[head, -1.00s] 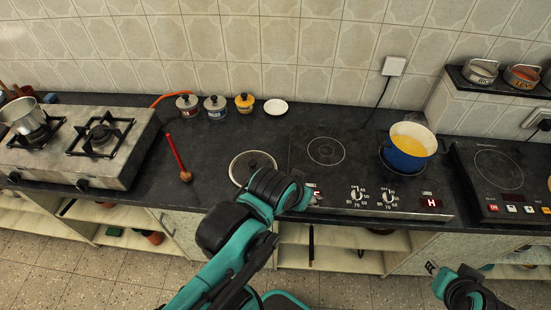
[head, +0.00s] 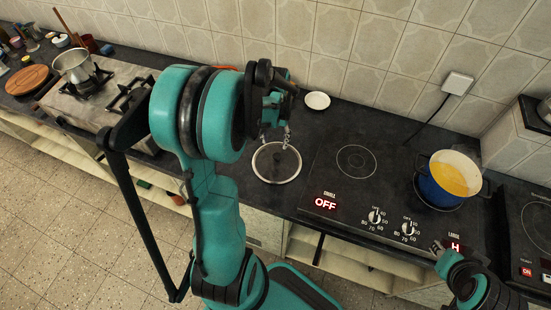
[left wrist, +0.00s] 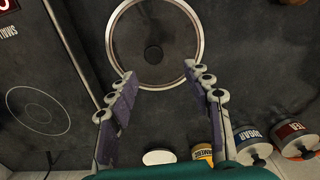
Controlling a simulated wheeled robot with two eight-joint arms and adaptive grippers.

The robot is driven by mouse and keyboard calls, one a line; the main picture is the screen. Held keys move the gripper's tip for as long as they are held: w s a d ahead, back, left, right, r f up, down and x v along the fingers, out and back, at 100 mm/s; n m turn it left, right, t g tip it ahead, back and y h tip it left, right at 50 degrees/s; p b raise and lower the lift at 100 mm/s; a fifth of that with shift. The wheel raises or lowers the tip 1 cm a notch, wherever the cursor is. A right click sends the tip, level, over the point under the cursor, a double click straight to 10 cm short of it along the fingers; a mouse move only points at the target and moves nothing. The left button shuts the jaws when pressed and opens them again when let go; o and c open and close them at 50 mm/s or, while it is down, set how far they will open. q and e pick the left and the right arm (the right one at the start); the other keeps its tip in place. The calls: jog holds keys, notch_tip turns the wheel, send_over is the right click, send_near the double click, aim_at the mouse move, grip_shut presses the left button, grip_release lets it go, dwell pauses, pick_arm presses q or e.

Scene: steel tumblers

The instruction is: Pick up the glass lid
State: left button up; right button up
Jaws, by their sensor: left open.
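The glass lid (head: 276,176) is a round clear disc with a metal rim and a dark knob, lying flat on the dark counter left of the cooktop. My left gripper (head: 276,134) is open and empty, above the lid's far side. In the left wrist view, its two fingers (left wrist: 160,80) are spread apart, with the lid's near rim between their tips and the knob beyond. My right gripper (head: 438,247) is near the cooktop's front right corner; its fingers are too small to read.
A cooktop (head: 330,180) lies right of the lid, with a blue pot (head: 438,190) of yellow contents on it. A white dish (head: 317,100) sits behind. Labelled jars (left wrist: 249,137) stand near it. A gas stove (head: 82,112) stands left.

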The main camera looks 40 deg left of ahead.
aim_at(277, 155)
pick_arm(q)
jog(key=f+b, duration=0.1)
jog(key=f, duration=0.1)
jog(key=f+b, duration=0.1)
jog(key=f, duration=0.1)
jog(key=d+f+b, duration=0.1)
jog(key=f, duration=0.1)
jog(key=shift+s+f, duration=0.15)
jog(key=shift+f, duration=0.45)
jog(key=shift+r, duration=0.1)
jog(key=shift+c, duration=1.2)
grip_shut()
